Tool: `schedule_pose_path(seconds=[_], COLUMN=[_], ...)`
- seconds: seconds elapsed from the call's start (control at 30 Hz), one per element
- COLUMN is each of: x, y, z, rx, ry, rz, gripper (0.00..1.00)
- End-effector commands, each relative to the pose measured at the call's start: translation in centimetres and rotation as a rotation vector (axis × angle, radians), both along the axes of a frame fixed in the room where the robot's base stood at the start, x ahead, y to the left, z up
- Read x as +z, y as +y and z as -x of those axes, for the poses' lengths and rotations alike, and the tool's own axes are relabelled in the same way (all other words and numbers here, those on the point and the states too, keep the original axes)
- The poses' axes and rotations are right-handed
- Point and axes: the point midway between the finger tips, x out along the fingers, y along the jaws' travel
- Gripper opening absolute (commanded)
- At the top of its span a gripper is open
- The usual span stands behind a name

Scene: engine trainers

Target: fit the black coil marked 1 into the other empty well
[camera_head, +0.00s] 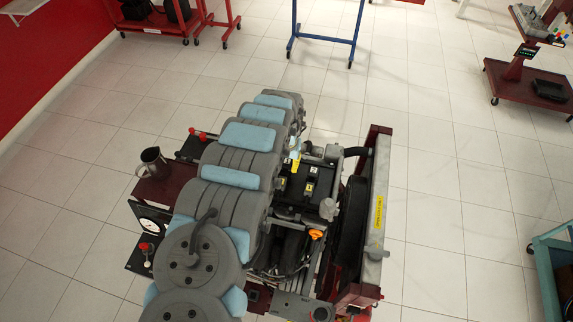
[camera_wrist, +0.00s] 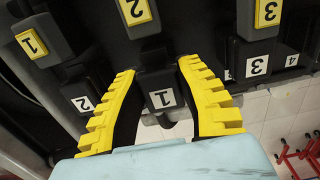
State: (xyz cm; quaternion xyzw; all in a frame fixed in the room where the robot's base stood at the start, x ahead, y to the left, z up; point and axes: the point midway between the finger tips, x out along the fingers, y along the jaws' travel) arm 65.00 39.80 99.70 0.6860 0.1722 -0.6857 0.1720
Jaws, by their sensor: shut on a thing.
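In the wrist view the black coil marked with a white 1 (camera_wrist: 160,82) sits between the yellow-toothed fingers of my gripper (camera_wrist: 157,72), which is shut on it. Black parts with white labels 2 (camera_wrist: 82,103), 3 (camera_wrist: 256,67) and 4 (camera_wrist: 291,60) show around it. Grey blocks with yellow labels 1 (camera_wrist: 32,43), 2 (camera_wrist: 135,12) and 3 (camera_wrist: 267,14) lie along the top. In the head view my gripper (camera_head: 294,157) is over the engine's black top (camera_head: 296,190). I cannot make out an empty well, nor whether the coil touches one.
The engine stands in a dark red frame with a radiator (camera_head: 378,195) on its right. A metal jug (camera_head: 151,162) and a gauge panel (camera_head: 148,225) are on the left. A red cart (camera_head: 525,85) stands at the upper right.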

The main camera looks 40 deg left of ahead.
Motion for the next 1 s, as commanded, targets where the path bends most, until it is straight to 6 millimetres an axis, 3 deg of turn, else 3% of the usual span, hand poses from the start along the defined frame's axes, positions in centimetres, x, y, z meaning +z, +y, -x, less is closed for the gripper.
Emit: schedule_pose_path(seconds=[0.8, 0.83, 0.9, 1.0], x=[-1.3, -1.3, -1.3, -1.3], y=[0.0, 0.0, 0.0, 0.0], z=[0.0, 0.0, 0.0, 0.0], rx=[0.000, 0.000, 0.000, 0.000], ry=[-0.001, -0.001, -0.001, 0.000], rz=[0.000, 0.000, 0.000, 0.000], gripper=[0.00, 0.38, 0.58, 0.61])
